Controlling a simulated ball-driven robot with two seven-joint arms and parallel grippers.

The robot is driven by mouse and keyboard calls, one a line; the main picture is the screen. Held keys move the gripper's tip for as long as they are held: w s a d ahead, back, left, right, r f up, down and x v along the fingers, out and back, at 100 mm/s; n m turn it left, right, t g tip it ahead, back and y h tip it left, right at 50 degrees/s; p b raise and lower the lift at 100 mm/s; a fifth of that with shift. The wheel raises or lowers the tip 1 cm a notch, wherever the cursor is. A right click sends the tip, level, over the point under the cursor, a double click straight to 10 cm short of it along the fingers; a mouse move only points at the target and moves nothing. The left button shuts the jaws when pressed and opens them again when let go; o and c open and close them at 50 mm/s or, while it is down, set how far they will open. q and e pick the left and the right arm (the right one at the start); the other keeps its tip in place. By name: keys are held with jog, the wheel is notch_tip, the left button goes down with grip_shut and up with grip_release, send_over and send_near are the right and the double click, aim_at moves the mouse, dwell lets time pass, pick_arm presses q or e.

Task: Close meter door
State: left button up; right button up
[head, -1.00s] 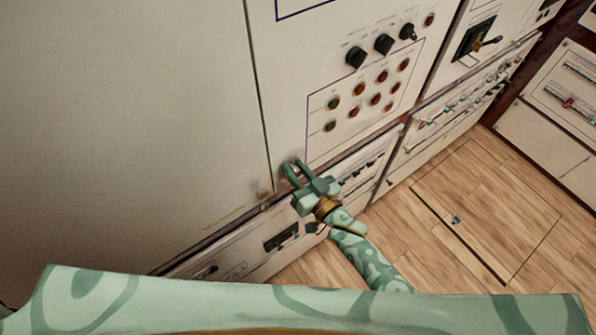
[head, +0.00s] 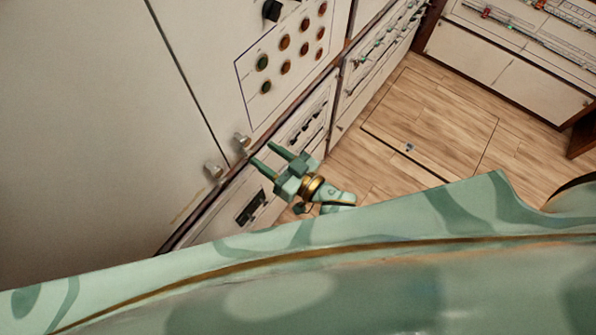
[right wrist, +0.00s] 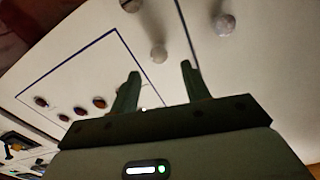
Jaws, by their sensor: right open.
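A large plain pale door panel (head: 90,110) fills the left of the head view. A pale panel with coloured buttons (head: 222,40) is to its right, across a thin dark seam. Any gap there looks narrow, and I cannot tell which panel is the meter door. A round knob (head: 213,170) sits left of the seam and another knob (head: 242,140) right of it. Both knobs also show in the right wrist view, one (right wrist: 224,24) on each side (right wrist: 158,53) of the seam. My right gripper (head: 262,153) is open and empty, apart from the knobs, fingers pointing toward the cabinet. My left gripper is out of view.
Lower breaker drawers (head: 305,125) run along the cabinet below the panels. Open wood floor (head: 440,120) lies to the right. Another cabinet (head: 500,55) stands at the far right. My own body covers the bottom of the head view.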

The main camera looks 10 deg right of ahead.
jog(key=v, duration=0.8)
jog(key=shift+d, duration=0.4)
